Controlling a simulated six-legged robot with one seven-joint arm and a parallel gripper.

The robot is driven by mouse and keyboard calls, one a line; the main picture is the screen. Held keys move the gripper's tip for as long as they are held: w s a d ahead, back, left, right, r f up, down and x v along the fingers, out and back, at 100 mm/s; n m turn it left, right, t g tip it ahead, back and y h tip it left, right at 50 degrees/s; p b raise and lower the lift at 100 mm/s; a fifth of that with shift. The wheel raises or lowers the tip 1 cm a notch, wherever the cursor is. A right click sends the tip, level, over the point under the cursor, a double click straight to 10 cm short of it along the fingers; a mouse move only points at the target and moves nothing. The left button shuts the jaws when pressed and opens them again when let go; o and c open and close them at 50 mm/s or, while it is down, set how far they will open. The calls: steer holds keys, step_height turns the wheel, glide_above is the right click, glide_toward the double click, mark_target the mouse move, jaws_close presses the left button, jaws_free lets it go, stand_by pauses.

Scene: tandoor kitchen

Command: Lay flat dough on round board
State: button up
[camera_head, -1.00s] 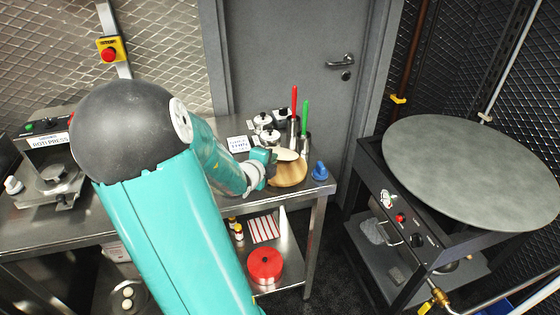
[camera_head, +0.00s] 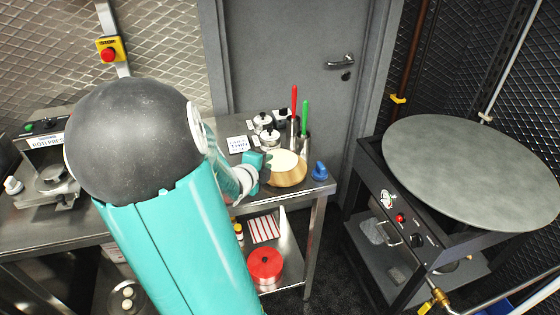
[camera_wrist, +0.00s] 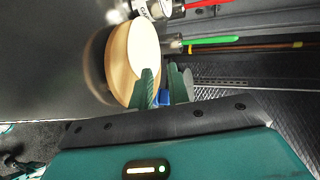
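The flat dough (camera_head: 284,160) is a pale cream disc lying on top of the round wooden board (camera_head: 290,181), at the right end of the steel table. In the wrist view the dough (camera_wrist: 145,48) covers much of the board's face, and a band of bare wood (camera_wrist: 117,60) shows on its left. My gripper (camera_head: 266,170) is at the board's left side in the head view. In the wrist view its two green fingers (camera_wrist: 163,76) stand apart with a gap between them, near the dough's lower edge. Whether a fingertip touches the dough cannot be told.
Steel pots (camera_head: 264,122) and holders with a red-handled (camera_head: 294,100) and a green-handled tool (camera_head: 305,115) stand behind the board. A blue object (camera_head: 319,171) is right of it. A large round griddle (camera_head: 470,170) is farther right. A roti press (camera_head: 52,180) is at left.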

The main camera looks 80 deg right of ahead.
steer(key=v, duration=0.4)
steer(key=shift+a, duration=0.15)
steer(key=shift+r, duration=0.1)
step_height(320, 180, up, 7)
steer(key=a, duration=0.2)
steer(key=shift+w+a, duration=0.3)
steer(key=shift+a, duration=0.05)
